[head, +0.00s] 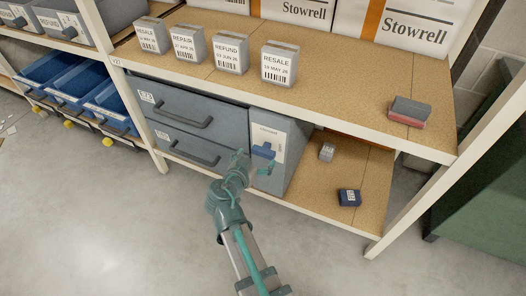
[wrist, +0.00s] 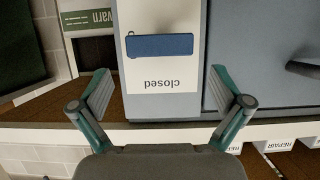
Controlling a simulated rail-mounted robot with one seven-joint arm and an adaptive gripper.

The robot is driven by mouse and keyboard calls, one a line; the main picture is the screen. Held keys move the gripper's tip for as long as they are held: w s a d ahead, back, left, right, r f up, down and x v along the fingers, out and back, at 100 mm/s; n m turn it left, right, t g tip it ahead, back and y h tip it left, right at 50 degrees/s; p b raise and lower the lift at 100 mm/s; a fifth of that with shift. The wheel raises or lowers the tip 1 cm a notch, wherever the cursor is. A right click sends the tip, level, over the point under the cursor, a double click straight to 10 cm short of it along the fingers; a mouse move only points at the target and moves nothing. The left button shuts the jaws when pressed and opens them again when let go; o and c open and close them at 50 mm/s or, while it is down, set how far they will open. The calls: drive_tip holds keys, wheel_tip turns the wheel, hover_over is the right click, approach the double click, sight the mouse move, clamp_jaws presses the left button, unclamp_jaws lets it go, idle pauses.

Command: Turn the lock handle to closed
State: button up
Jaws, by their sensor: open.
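The blue lock handle (head: 263,151) is on the pale front panel (head: 278,143) at the right end of the grey drawer cabinet, and it lies about level. The word "closed" is printed above it. In the wrist view, which is upside down, the handle (wrist: 160,45) is a level bar with "closed" beneath it. My gripper (head: 253,163) is in front of the panel, with its fingers spread and empty. In the wrist view my gripper (wrist: 161,84) has one finger on each side of the panel, and the handle is beyond the tips, apparently untouched.
Two drawers with dark pulls (head: 184,118) are left of the panel. A wooden shelf (head: 350,90) with labelled grey boxes is above. A small grey item (head: 327,152) and a dark blue block (head: 349,197) lie on the lower shelf at right. Blue bins (head: 110,105) stand left.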

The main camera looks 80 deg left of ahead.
sight(262, 152)
drive_tip(key=shift+x, duration=2.75)
drive_tip(key=c, duration=1)
drive_tip(key=shift+f, duration=0.1)
